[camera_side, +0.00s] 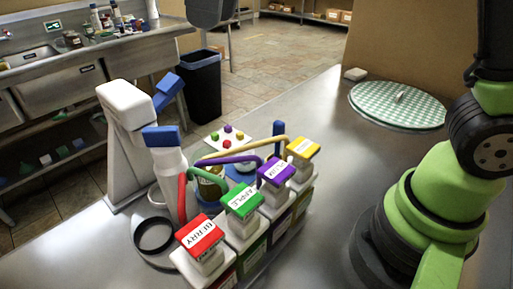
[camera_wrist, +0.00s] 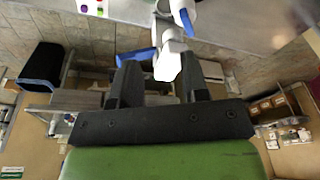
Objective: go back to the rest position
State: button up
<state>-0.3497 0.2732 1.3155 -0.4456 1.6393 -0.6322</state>
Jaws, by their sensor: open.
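My gripper (camera_wrist: 158,72) shows in the wrist view with its two dark fingers apart and nothing between them. Beyond the fingers are a white part and a blue bar of the white machine (camera_wrist: 168,60). The side view shows my green arm at the right, but my gripper is outside that picture. Four-colour-lidded ferment containers stand in a row on the steel table: red BERRY (camera_side: 199,234), green APPLE (camera_side: 242,201), a purple one (camera_side: 275,172) and a yellow one (camera_side: 303,149). Coloured hoses arch from them toward the machine.
The white machine with blue parts (camera_side: 126,110) stands left of the containers. The steel table (camera_side: 325,110) is clear between lid and containers.

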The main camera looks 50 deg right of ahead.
jog(key=s+d+f+m+t, duration=0.2)
jog(key=s+d+m, duration=0.2)
jog(key=s, duration=0.4)
jog(key=s+d+f+m+t, duration=0.1)
jog(key=s+d+m+t, duration=0.2)
jog(key=s+d+m, duration=0.2)
jog(key=s, duration=0.3)
jog(key=shift+f+m+y, duration=0.4)
